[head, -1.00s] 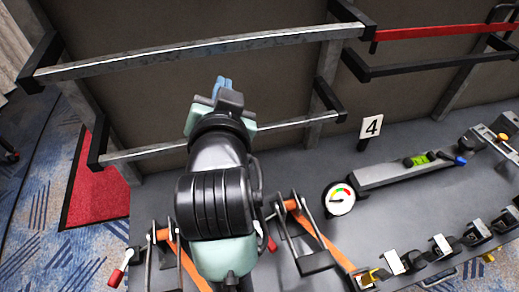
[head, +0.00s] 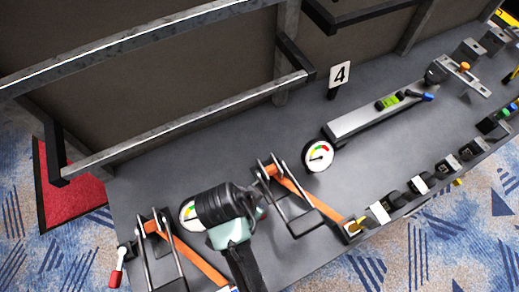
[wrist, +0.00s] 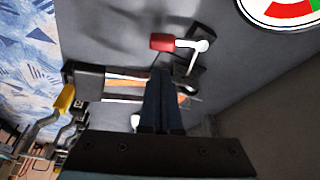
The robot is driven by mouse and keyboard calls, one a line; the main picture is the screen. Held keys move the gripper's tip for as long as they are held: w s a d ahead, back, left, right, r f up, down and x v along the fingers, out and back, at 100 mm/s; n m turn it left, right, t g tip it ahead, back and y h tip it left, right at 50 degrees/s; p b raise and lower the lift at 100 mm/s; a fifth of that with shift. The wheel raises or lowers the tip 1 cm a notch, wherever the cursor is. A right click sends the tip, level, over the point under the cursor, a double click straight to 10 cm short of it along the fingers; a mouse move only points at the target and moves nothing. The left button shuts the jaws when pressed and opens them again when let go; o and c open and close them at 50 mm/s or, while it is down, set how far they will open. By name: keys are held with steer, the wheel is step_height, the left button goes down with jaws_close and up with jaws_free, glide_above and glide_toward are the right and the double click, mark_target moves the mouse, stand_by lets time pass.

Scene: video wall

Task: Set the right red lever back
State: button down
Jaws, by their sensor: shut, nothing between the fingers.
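A red-handled lever (wrist: 162,42) with a pale metal arm shows in the wrist view, just beyond my fingertips. It appears to be the right red lever; in the head view my arm largely hides that spot. My gripper (wrist: 160,74) is shut and empty, with its dark fingers together. The fingertips lie just below the red handle in the picture, and I cannot tell whether they touch it. The left red lever (head: 116,270) hangs at the bench's left end in the head view.
Orange straps (head: 198,258) with metal brackets run across the grey bench. One gauge (head: 319,155) is clear, while another (head: 187,213) is partly behind my arm. Several switch blocks line the front right edge.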

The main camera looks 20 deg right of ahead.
steer(key=x, duration=0.9)
steer(key=shift+r, duration=0.1)
steer(key=shift+s+a+m+g, duration=0.25)
steer(key=shift+a+m, duration=0.2)
steer(key=shift+m, duration=0.3)
steer(key=shift+s+a+m+g, duration=0.25)
steer(key=shift+a+m, duration=0.2)
steer(key=shift+m, duration=0.3)
steer(key=m, duration=0.1)
steer(key=a+m, duration=0.1)
steer(key=shift+s+a+m+g+p, duration=0.15)
steer(key=shift+a+m+g+p, duration=0.2)
steer(key=shift+m+g+p, duration=0.05)
steer(key=shift+a, duration=0.55)
steer(key=shift+s, duration=0.1)
steer(key=shift+s+a+p, duration=0.45)
steer(key=shift+a, duration=0.2)
